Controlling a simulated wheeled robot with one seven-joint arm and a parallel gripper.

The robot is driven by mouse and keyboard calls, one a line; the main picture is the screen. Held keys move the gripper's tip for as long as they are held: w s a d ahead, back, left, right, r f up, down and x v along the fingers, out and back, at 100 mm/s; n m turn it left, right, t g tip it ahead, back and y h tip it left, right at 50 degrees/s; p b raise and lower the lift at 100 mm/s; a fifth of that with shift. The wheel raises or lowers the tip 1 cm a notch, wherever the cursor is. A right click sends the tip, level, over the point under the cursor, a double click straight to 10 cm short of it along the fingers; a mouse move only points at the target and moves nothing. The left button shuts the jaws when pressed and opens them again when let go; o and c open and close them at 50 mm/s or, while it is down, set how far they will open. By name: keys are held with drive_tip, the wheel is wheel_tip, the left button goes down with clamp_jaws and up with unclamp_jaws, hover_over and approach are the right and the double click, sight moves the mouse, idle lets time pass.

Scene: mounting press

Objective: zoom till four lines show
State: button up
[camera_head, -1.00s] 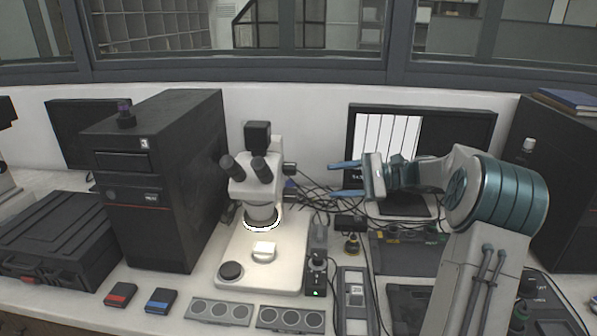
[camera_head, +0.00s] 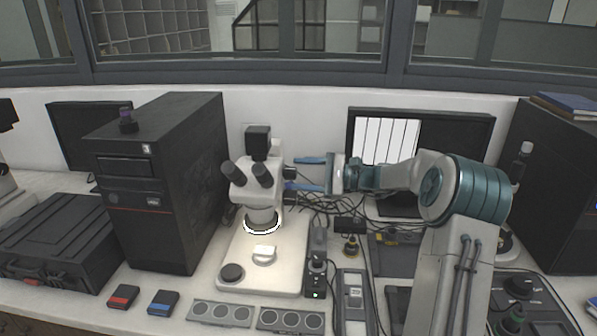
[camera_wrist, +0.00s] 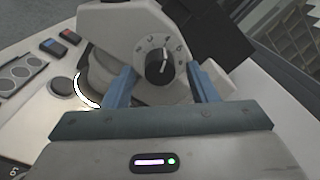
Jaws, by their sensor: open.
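The microscope (camera_head: 258,185) stands on its pale base, with a lit ring under its head. In the wrist view its black zoom knob (camera_wrist: 158,63) has a white pointer mark that points up, and a printed dial surrounds it. My gripper (camera_head: 299,173) is open, to the right of the microscope head. In the wrist view its two blue fingers (camera_wrist: 160,84) are apart, one on either side of the knob; I cannot tell whether either touches it. The monitor (camera_head: 390,142) shows a white picture crossed by several dark vertical lines.
A black tower unit (camera_head: 168,180) stands close left of the microscope. Loose cables (camera_head: 330,205) lie behind and below my gripper. A red box (camera_head: 122,297) and a blue box (camera_head: 162,302) lie at the front. A dark case (camera_head: 50,240) is at far left.

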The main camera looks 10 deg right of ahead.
drive_tip(key=shift+w+a, duration=0.2)
drive_tip(key=shift+a, duration=0.4)
drive_tip(key=c, duration=1)
drive_tip(key=shift+r+p, duration=0.1)
drive_tip(key=shift+p, duration=0.25)
